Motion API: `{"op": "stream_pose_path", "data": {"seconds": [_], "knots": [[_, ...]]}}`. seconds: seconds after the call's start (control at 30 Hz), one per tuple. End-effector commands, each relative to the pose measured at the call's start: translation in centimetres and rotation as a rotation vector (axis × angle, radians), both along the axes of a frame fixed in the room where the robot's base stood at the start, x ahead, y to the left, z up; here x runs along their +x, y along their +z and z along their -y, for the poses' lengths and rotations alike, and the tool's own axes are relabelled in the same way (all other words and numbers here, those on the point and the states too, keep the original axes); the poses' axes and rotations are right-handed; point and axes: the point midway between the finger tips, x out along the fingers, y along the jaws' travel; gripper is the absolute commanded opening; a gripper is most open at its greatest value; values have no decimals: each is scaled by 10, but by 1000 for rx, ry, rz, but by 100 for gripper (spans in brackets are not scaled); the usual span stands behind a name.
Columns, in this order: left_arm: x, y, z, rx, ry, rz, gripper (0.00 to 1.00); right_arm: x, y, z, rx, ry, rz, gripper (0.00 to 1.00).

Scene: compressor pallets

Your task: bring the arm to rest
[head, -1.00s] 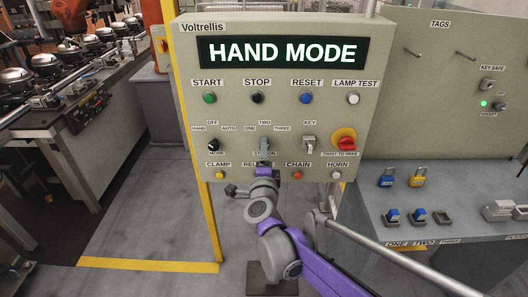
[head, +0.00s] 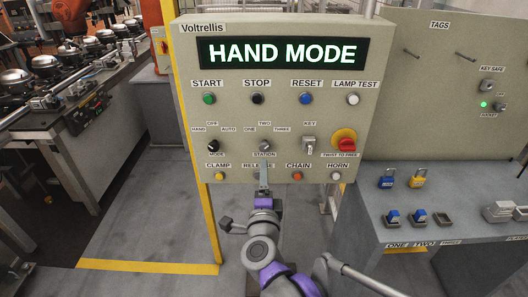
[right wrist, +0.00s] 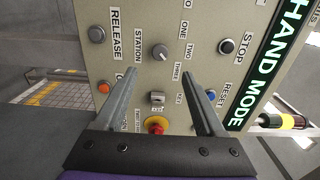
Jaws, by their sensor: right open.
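My right gripper (head: 264,178) is in front of the lower part of the control panel (head: 190,120), below the STATION knob (head: 265,145). Its fingers overlap the RELEASE label in the head view. In the right wrist view the gripper (right wrist: 158,78) has its two fingers wide apart with nothing between them but the panel face behind. The STATION knob (right wrist: 160,52) shows beyond the fingertips, clear of both. My left gripper is in neither view.
The panel's display (head: 283,53) reads HAND MODE. A red emergency stop (head: 346,144) sits at the panel's right. A grey bench (head: 450,195) with padlocks (head: 387,182) stands right. A yellow post (head: 205,190) stands left. A conveyor with compressors (head: 75,60) is far left.

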Motion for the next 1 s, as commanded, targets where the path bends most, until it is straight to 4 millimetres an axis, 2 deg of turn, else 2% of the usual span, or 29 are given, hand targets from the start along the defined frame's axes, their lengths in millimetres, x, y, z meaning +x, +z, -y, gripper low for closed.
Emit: {"op": "stream_pose_path", "data": {"seconds": [0.17,0.27,0.37,0.47,0.6,0.73,0.8,0.9,1.0], "knots": [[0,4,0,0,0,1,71,-4,7,3,-55,38,4,72],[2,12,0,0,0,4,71,-16,17,8,-203,137,2,72],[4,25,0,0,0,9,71,-43,15,16,-448,285,-40,72],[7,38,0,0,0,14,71,-83,-10,35,-727,443,-146,72],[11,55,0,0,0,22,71,-151,-65,84,-1073,636,-388,72],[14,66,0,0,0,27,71,-207,-103,131,-1265,755,-612,72],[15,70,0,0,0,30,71,-230,-115,150,-1325,797,-709,72],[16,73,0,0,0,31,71,-253,-126,169,-1374,835,-805,72],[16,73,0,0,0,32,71,-264,-131,178,-1394,853,-851,72]]}}
